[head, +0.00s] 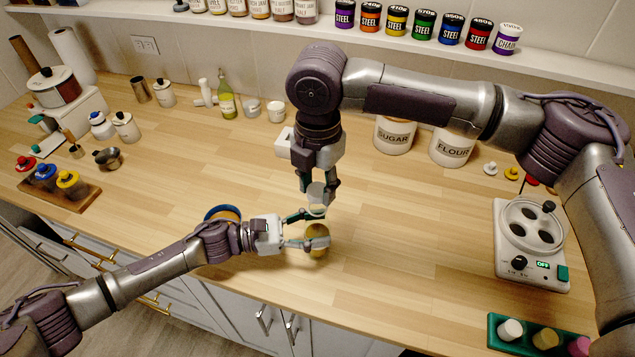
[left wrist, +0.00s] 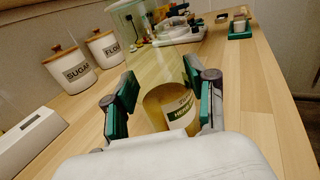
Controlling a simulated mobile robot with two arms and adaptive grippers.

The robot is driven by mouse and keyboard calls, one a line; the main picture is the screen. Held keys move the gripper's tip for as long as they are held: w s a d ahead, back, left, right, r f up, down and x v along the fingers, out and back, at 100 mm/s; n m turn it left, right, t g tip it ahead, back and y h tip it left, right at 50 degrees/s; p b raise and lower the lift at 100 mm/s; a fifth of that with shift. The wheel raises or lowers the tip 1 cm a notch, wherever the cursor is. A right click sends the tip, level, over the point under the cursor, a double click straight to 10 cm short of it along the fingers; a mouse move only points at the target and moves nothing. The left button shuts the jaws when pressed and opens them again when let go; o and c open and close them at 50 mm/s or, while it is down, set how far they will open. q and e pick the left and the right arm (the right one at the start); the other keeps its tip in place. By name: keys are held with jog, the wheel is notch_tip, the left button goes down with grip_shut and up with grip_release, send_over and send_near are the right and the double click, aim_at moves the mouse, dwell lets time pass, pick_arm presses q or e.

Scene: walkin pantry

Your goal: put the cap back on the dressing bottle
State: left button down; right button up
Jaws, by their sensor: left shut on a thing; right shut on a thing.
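The dressing bottle (head: 317,240), with amber contents, stands near the counter's front edge in the head view. My left gripper (head: 305,230) is shut around it from the left. In the left wrist view, the bottle's label (left wrist: 181,115) shows between the two green-padded fingers (left wrist: 165,105). My right gripper (head: 317,192) points down from above and is shut on a pale, see-through piece, seemingly the cap (head: 316,197). This piece is above the bottle, close to the left gripper's upper finger. I cannot tell whether it touches the bottle's mouth.
A blue-rimmed bowl (head: 222,213) sits behind my left wrist. Sugar (head: 394,136) and flour (head: 452,148) canisters stand at the back. A white appliance (head: 530,245) and a green tray (head: 500,345) are at the right. The counter right of the bottle is clear.

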aim_at(317, 229)
jog(key=shift+f, duration=0.9)
jog(key=shift+f, duration=0.6)
